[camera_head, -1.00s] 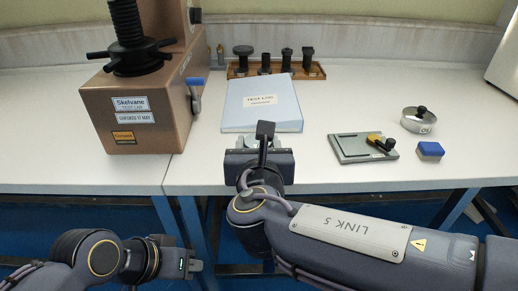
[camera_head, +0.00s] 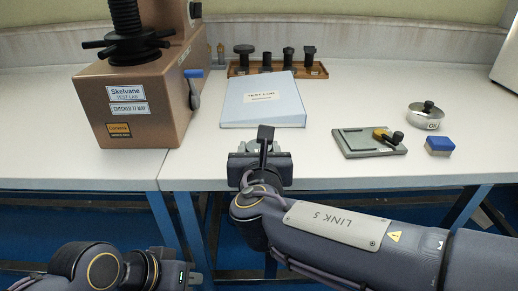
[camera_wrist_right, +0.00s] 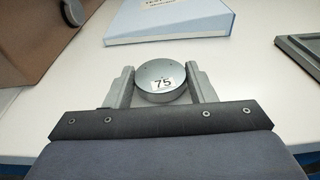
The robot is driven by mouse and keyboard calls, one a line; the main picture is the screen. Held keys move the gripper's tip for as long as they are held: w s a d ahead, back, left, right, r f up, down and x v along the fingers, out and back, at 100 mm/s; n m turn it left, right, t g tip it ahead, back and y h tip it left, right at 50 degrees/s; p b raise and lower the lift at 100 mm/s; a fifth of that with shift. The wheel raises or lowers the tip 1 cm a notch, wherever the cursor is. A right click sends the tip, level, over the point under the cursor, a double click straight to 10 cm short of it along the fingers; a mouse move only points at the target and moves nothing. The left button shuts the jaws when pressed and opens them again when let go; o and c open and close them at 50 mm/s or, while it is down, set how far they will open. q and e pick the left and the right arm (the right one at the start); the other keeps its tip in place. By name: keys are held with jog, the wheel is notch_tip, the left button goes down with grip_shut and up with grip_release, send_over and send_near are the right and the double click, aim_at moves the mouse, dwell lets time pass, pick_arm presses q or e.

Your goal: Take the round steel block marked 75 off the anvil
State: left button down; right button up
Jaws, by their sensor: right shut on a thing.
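The round steel block marked 75 (camera_wrist_right: 160,70) is between the two fingers of my right gripper (camera_wrist_right: 158,78) in the right wrist view. The fingers are shut on its sides, and its numbered face shows. In the head view my right gripper (camera_head: 260,150) is over the front edge of the bench, and the block is mostly hidden there. The hardness tester (camera_head: 145,110) stands at the left, with its screw and handwheel (camera_head: 128,45); the anvil is out of the picture. My left gripper (camera_head: 195,278) is low in front of the bench; its fingers are too unclear to judge.
A test log binder (camera_head: 262,100) lies behind my right gripper. A wooden rack (camera_head: 300,70) with several dark parts stands at the back. At the right are a grey plate (camera_head: 355,143), a blue block (camera_head: 439,146) and a round metal weight-like piece (camera_head: 424,118). The bench front is clear.

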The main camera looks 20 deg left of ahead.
jog(key=shift+s+f+b, duration=0.1)
jog(key=shift+f+b, duration=0.25)
dwell(0.6)
jog(key=o, duration=1.2)
jog(key=shift+c, duration=1.1)
jog(key=shift+r, duration=0.1)
